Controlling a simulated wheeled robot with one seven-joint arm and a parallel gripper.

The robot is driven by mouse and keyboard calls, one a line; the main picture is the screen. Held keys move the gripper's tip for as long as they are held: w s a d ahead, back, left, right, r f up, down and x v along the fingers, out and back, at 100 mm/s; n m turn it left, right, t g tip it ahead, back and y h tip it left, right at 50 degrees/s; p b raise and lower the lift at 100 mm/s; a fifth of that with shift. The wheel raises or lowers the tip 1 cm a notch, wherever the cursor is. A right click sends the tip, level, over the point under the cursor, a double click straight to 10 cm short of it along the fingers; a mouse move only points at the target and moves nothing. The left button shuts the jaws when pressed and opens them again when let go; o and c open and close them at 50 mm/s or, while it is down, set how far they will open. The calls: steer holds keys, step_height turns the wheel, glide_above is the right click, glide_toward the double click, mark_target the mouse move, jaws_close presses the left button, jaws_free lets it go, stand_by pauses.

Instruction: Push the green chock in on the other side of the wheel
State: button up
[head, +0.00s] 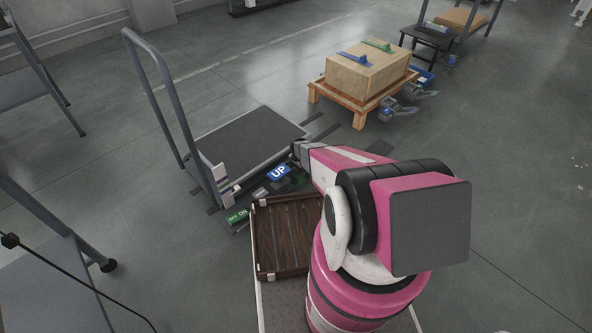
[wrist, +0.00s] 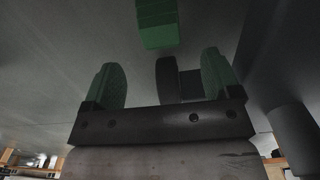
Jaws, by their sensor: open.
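In the wrist view, a green ridged block, which looks like the green chock (wrist: 157,24), is at the top centre, beyond my fingertips. A black wheel (wrist: 167,80) shows between and beyond my fingers. My gripper (wrist: 160,72) is open, its two green-padded fingers wide apart with nothing held between them. The chock and wheel look apart in the picture, but I cannot tell the depth gap. In the head view, my arm reaches down beside the grey platform cart (head: 248,138); my gripper's fingertips and the wheel are hidden there.
A blue UP sign (head: 279,173) and a green sign (head: 237,216) are by the cart's near edge. A brown slatted tray (head: 284,238) is close in front. A wooden stand (head: 357,106) bears a large box (head: 367,72) at the back right. Floor at the right is clear.

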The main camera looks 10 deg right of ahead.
mark_target(298, 177)
steer(key=shift+f, duration=3.75)
steer(key=shift+c, duration=0.3)
steer(key=c, duration=1.1)
steer(key=shift+w+d, duration=0.1)
steer(key=shift+d, duration=0.05)
steer(key=shift+w+d, duration=0.3)
steer(key=shift+d, duration=0.3)
